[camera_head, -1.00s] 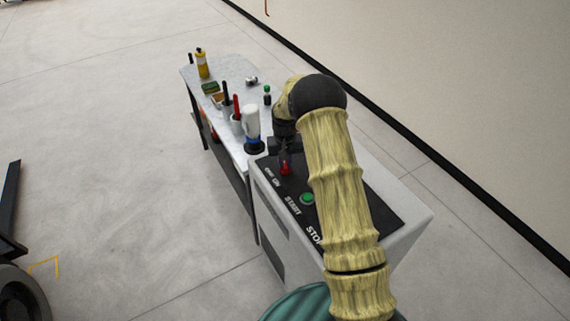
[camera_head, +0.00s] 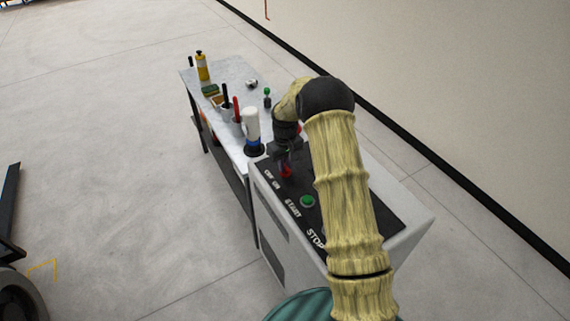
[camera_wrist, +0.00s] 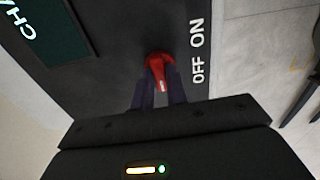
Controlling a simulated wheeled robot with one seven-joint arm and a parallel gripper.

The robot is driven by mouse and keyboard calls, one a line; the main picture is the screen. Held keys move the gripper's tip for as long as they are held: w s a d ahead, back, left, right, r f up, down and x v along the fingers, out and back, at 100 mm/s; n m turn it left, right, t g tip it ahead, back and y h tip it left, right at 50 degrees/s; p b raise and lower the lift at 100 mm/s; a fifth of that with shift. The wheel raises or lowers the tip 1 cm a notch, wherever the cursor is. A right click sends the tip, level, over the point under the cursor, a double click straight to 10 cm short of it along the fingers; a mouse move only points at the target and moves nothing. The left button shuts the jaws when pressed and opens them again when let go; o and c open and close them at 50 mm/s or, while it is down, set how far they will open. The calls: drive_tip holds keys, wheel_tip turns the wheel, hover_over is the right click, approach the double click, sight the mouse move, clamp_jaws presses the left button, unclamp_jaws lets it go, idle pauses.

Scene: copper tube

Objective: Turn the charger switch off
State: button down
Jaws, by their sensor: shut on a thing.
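The red charger switch (camera_wrist: 159,68) stands on the black top panel, beside white OFF and ON lettering (camera_wrist: 197,52). In the head view the switch (camera_head: 286,172) shows just below my gripper (camera_head: 281,160). In the wrist view my gripper's two dark fingers (camera_wrist: 158,92) stand on either side of the red lever, shut on it. The lever's tip lies between the fingers and points toward the gripper body. Which of the two labels the lever points at is hard to tell.
A green START button (camera_head: 307,202) sits near the switch on the charger cabinet (camera_head: 410,228). A table (camera_head: 236,68) with bottles, cups and tools adjoins it. A white bottle (camera_head: 251,127) stands close to my gripper.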

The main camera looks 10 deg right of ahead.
drive_tip(key=c, duration=1.4)
unclamp_jaws()
wheel_tip(320, 180, up, 18)
drive_tip(key=b, duration=0.2)
drive_tip(key=shift+f+b, duration=0.25)
drive_tip(key=shift+b, duration=0.05)
drive_tip(key=s+f+m+t, duration=0.1)
drive_tip(key=s+f+m, duration=0.1)
drive_tip(key=s, duration=1.3)
drive_tip(key=s+f+m+t, duration=0.1)
drive_tip(key=s+f, duration=0.1)
drive_tip(key=s, duration=1.3)
drive_tip(key=shift+m+t, duration=0.3)
drive_tip(key=shift+m, duration=0.1)
